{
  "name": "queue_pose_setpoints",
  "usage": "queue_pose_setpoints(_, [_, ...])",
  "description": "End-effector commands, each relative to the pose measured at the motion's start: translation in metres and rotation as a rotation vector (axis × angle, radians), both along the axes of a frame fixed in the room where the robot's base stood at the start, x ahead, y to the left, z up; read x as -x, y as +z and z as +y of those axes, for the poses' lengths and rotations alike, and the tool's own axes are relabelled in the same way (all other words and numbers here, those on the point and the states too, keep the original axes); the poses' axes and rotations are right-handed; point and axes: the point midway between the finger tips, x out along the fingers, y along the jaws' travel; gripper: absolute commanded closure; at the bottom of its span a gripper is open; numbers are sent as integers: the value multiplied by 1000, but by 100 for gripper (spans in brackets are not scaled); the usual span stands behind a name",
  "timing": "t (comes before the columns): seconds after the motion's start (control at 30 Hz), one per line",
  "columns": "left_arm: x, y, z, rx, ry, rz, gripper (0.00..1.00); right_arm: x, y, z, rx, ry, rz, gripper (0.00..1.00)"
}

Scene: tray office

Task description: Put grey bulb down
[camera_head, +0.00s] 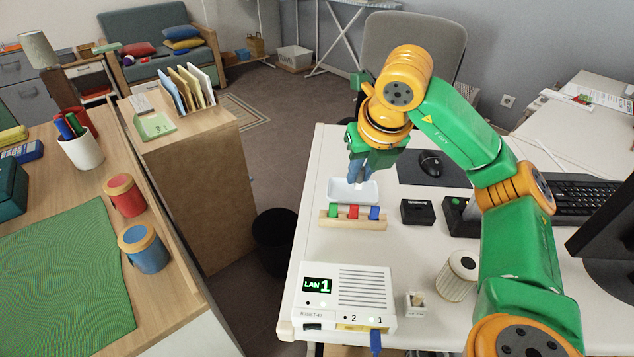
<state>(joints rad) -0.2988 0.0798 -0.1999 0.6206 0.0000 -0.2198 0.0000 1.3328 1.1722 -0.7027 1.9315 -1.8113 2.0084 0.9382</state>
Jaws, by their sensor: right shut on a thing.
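My right gripper (366,170) points down over the small white tray (338,196) on the white desk. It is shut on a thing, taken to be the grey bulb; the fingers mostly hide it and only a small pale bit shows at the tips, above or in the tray. I cannot tell whether it touches the tray floor. My left gripper is out of view.
A wooden rack (352,223) with green, red and blue blocks stands just in front of the tray. A black box (417,211), a white LAN device (345,300), a white canister (457,277) and a small white holder (415,304) stand nearby. A mouse (430,164) lies behind.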

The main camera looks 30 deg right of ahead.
Motion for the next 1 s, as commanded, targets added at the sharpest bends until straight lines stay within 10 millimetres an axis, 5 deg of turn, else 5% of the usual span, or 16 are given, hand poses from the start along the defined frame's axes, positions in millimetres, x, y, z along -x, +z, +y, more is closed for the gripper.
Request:
queue_pose_setpoints(0.2, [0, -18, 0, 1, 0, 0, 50, -37, -26, -34, -10, -16, 7, 100])
queue_pose_setpoints(0.33, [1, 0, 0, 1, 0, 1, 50, -68, -37, -61, -6, -16, 6, 100])
queue_pose_setpoints(0.5, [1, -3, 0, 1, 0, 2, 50, -92, -80, -81, -3, -11, 4, 100])
queue_pose_setpoints(0.83, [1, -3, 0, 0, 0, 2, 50, -104, -128, -93, -1, -9, 4, 100])
queue_pose_setpoints(1.0, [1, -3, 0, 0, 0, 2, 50, -105, -131, -93, -1, -10, 1, 100])
